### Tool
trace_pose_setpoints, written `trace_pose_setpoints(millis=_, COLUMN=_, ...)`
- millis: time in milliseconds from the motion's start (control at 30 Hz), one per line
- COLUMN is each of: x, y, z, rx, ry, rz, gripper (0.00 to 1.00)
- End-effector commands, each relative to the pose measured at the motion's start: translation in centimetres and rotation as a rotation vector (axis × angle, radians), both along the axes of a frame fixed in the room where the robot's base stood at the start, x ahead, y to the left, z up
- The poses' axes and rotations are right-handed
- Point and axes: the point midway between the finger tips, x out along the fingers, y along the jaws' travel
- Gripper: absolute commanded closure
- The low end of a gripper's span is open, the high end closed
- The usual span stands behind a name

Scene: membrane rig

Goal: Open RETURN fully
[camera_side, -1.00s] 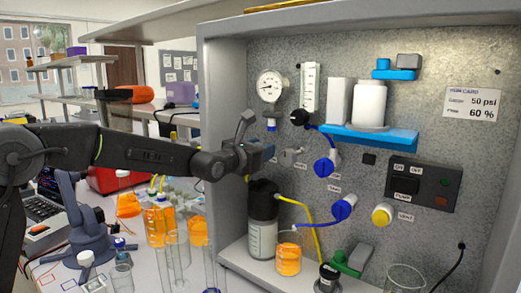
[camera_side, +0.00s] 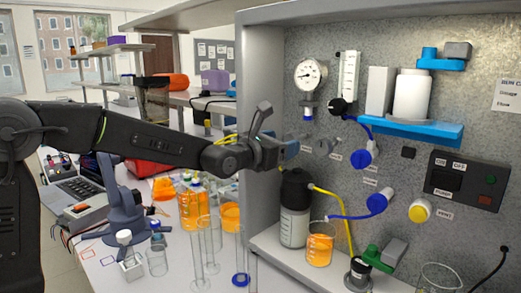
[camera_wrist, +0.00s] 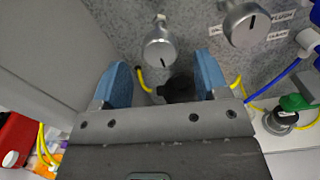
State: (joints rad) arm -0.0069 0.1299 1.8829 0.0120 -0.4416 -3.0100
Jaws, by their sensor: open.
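My gripper (camera_side: 292,150) is open and empty in front of the metal panel, left of the knobs. In the wrist view its two blue fingers (camera_wrist: 163,68) stand apart. A round grey knob (camera_wrist: 160,48) with a dark slot mark shows just beyond and between the fingertips, apart from them. A second grey knob (camera_wrist: 247,24) with a dark line is to the right, beside small labels whose text I cannot read. In the side view a grey knob (camera_side: 323,147) sits right of the fingers. I cannot tell which knob is RETURN.
Two blue knobs (camera_side: 378,202) and a yellow knob (camera_side: 420,211) are on the panel to the right. A black-topped bottle (camera_side: 295,226) and a beaker of orange liquid (camera_side: 320,250) stand below my gripper. The cabinet's side wall (camera_side: 258,100) is close on the left.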

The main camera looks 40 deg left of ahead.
Motion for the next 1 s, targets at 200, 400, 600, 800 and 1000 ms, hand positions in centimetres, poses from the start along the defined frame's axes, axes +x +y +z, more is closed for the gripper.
trace_pose_setpoints(millis=200, x=-4.7, y=0.0, z=0.1, rx=0.000, ry=-0.001, rz=0.000, gripper=0.32)
trace_pose_setpoints(millis=400, x=-7.0, y=0.0, z=0.1, rx=0.000, ry=-0.001, rz=0.001, gripper=0.32)
trace_pose_setpoints(millis=600, x=-7.5, y=0.0, z=0.0, rx=0.000, ry=0.000, rz=0.000, gripper=0.32)
trace_pose_setpoints(millis=800, x=-7.5, y=0.0, z=0.0, rx=0.000, ry=0.000, rz=0.000, gripper=0.32)
trace_pose_setpoints(millis=1000, x=-7.5, y=0.0, z=0.0, rx=0.002, ry=0.001, rz=0.000, gripper=0.32)
